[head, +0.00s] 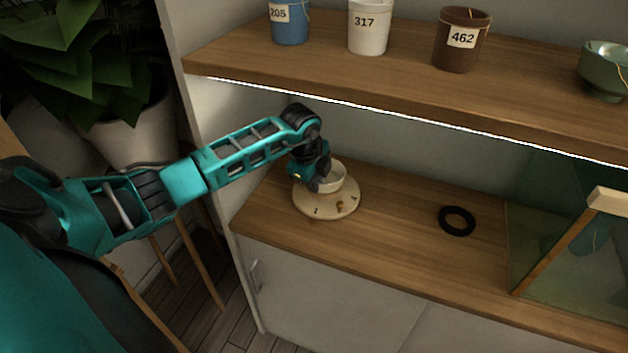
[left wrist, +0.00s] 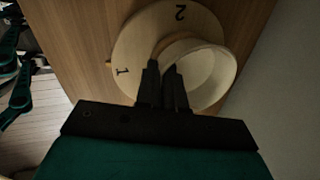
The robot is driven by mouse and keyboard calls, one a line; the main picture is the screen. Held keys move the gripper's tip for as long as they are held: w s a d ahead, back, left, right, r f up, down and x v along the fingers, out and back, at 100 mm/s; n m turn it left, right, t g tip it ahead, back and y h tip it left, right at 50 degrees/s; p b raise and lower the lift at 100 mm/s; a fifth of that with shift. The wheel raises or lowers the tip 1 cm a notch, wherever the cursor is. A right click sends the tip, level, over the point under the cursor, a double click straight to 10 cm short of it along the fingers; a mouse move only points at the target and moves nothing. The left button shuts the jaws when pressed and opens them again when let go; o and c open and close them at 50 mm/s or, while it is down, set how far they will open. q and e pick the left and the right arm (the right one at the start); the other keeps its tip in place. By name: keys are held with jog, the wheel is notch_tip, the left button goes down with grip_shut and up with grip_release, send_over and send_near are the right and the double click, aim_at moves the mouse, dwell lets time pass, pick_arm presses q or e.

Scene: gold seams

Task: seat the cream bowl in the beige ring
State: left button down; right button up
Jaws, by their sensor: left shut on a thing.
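The cream bowl (head: 337,177) is at the top of a round pale numbered disc (head: 322,205) on the wooden counter. My left gripper (head: 318,181) reaches down at the bowl's left side. In the left wrist view its fingers (left wrist: 164,70) are shut on the bowl's near wall, and the open bowl (left wrist: 208,76) shows beyond them. The disc (left wrist: 140,42) bears the marks 1 and 2. Whether the bowl touches the disc is unclear. My right gripper is not in view.
A black ring (head: 443,221) lies on the counter to the right. A glass case with a wooden edge (head: 560,250) stands further right. The shelf (head: 400,85) above holds a blue cup (head: 290,25), a white cup (head: 368,30), a brown cup (head: 460,45) and a green bowl (head: 603,72).

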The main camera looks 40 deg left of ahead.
pick_arm(q)
jog(key=c, duration=0.8)
grip_release()
notch_tip(320, 180, up, 3)
jog(key=p, duration=0.2)
jog(key=shift+p, duration=0.35)
jog(key=shift+r+p, duration=0.45)
jog(key=shift+r, duration=2.1)
